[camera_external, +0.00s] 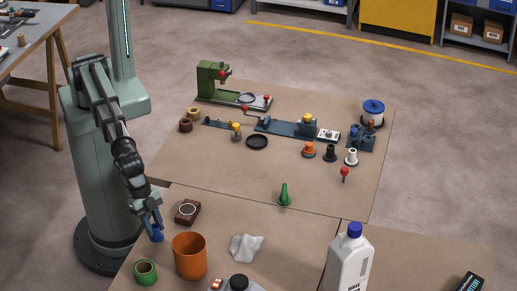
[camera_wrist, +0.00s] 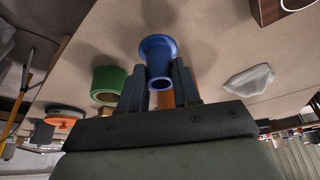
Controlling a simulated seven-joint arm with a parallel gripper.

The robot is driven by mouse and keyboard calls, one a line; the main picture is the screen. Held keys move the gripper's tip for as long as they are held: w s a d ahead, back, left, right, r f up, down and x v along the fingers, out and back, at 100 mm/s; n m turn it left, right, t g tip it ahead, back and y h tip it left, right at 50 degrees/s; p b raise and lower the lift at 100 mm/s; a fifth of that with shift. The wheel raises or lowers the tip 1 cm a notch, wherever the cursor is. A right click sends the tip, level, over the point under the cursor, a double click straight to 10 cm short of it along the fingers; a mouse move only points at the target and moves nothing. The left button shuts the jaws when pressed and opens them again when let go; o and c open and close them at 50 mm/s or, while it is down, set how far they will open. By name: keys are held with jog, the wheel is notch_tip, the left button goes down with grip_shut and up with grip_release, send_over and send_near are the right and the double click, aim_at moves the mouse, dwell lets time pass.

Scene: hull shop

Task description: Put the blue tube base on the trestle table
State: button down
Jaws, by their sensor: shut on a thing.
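My gripper (camera_external: 152,221) is shut on the blue tube base (camera_external: 157,237), at the near left edge of the brown work surface. In the wrist view the blue tube base (camera_wrist: 158,58) sits between the two fingers, its flared, hollow end visible. I cannot tell whether it touches the surface below. A trestle table (camera_external: 38,34) with a grey top and wooden legs stands at the far left, behind my arm; tools lie on it, and the picture edge cuts it off.
A green ring (camera_external: 145,271), an orange cup (camera_external: 189,257) and a brown block (camera_external: 188,211) stand close around my gripper. Open floor (camera_external: 170,50) lies between trestle table and workbench.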

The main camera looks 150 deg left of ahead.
aim_at(153, 227)
jog(key=shift+f, duration=1.75)
jog(key=shift+f, duration=0.15)
jog(key=c, duration=0.8)
grip_release()
jog(key=v, duration=1.2)
jog(key=shift+s, duration=0.1)
